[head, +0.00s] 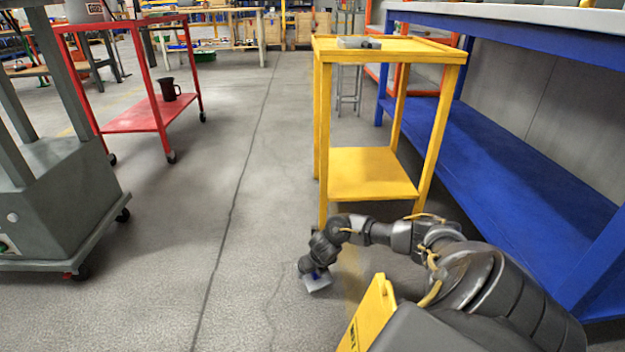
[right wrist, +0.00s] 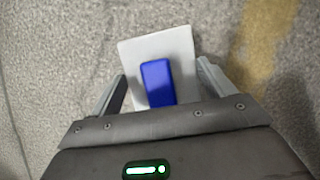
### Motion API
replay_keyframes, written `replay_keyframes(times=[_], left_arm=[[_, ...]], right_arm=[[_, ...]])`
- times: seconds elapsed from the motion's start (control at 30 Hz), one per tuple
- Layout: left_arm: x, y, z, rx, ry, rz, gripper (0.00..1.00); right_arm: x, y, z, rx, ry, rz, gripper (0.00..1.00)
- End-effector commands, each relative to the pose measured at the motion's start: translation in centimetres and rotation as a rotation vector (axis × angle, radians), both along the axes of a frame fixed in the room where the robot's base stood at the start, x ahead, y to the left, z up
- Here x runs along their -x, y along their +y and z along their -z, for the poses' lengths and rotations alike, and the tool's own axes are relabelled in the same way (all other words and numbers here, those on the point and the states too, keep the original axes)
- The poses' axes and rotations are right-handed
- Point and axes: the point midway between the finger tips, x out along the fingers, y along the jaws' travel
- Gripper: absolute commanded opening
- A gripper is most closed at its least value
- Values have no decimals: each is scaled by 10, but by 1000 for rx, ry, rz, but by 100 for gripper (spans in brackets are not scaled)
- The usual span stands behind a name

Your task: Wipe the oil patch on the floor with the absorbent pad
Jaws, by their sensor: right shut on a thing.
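The absorbent pad (head: 318,283) is a pale square at floor level in the head view, in front of the yellow cart. In the right wrist view the pad (right wrist: 180,45) shows a blue block (right wrist: 157,82) on top. My right gripper (head: 314,270) points down, shut on the pad; in the wrist view the fingers of the gripper (right wrist: 161,72) flank it. Whether the pad touches the floor is hard to tell. I cannot make out a clear dark oil patch; a faded yellow-brown band (right wrist: 258,45) runs on the floor right of the pad. My left gripper is not in view.
A yellow cart (head: 370,172) stands just beyond my right gripper. A blue bench (head: 500,150) runs along the right. A yellow panel with dark lettering (head: 368,318) is near my arm. A red cart (head: 135,118) and grey wheeled machine (head: 60,190) stand left. The middle floor is clear.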

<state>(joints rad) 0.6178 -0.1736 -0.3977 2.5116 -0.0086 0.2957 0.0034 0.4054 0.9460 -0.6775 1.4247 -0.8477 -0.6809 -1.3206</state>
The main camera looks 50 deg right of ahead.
Motion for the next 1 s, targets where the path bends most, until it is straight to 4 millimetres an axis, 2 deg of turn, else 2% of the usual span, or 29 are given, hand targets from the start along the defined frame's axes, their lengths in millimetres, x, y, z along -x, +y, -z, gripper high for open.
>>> replay_keyframes(times=[0.03, 0.1, 0.3, 0.77, 0.87, 1.0], left_arm=[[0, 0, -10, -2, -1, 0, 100], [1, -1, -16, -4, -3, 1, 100], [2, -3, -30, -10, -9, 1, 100], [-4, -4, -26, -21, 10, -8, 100], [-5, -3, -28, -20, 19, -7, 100], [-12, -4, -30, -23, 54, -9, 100]], right_arm=[[1, -1, -10, 0, 0, 1, 56], [2, -1, -16, 0, 0, 3, 56], [4, -3, -31, 0, 0, 7, 56], [1, -4, -35, 0, -2, 7, 56], [-11, -3, -48, 0, -6, 9, 56], [-49, 7, -88, -2, -12, 0, 56]])
